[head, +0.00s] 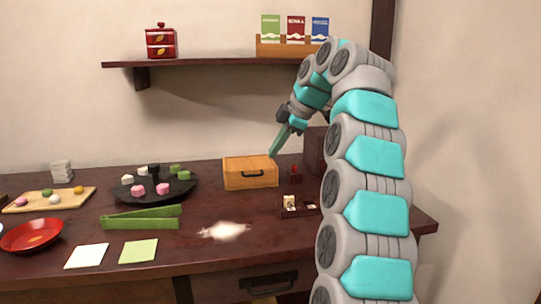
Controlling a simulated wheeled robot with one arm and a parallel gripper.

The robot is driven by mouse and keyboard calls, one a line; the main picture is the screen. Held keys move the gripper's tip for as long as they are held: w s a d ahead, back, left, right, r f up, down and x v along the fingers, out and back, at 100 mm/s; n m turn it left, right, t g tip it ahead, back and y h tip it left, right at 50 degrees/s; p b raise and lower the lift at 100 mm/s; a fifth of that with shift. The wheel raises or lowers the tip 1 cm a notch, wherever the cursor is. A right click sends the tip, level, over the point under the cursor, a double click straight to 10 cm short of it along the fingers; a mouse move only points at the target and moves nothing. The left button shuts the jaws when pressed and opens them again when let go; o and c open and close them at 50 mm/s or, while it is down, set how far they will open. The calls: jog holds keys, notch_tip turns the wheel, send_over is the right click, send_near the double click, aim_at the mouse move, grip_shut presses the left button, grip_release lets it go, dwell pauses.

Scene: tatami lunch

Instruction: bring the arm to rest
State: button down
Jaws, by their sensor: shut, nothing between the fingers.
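My arm rises at the right of the head view, arches over at shelf height and bends down to the left. My gripper (276,153) points down and left, shut and empty. I cannot tell whether the tip touches the box. The arm hides part of the table's right side and the wall behind.
The dark table (180,237) holds a black stand (183,195) with sweets, green tongs (140,218), a red dish (32,235), a wooden board (75,197) and a small dark tray (300,211). A wall shelf (220,63) hangs above. Air left of the gripper is free.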

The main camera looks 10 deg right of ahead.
jog(key=s+a+f+m+g, duration=0.1)
jog(key=s+a+f+m, duration=0.2)
jog(key=s, duration=0.4)
jog(key=s+a+f+m+g+h, duration=0.1)
jog(key=s+f+m+g, duration=0.2)
jog(key=s, duration=0.4)
jog(key=s+a+f+m, duration=0.2)
jog(key=s+a+f, duration=0.1)
jog(key=s+f, duration=0.25)
jog(key=s+d+f+m+g+h, duration=0.1)
jog(key=s+f+m, duration=0.2)
jog(key=s+f, duration=0.3)
jog(key=s+d+f+m+g+h, duration=0.1)
jog(key=s+f, duration=0.4)
jog(key=s, duration=0.8)
jog(key=s+d+f+m+h, duration=0.1)
jog(key=s+d+f+m, duration=0.1)
jog(key=s+f+m, duration=0.3)
jog(key=s+f, duration=0.1)
jog(key=s, duration=0.3)
jog(key=shift+s+d+f+g, duration=0.2)
jog(key=shift+d+f+g, duration=0.1)
jog(key=shift+d+g, duration=0.1)
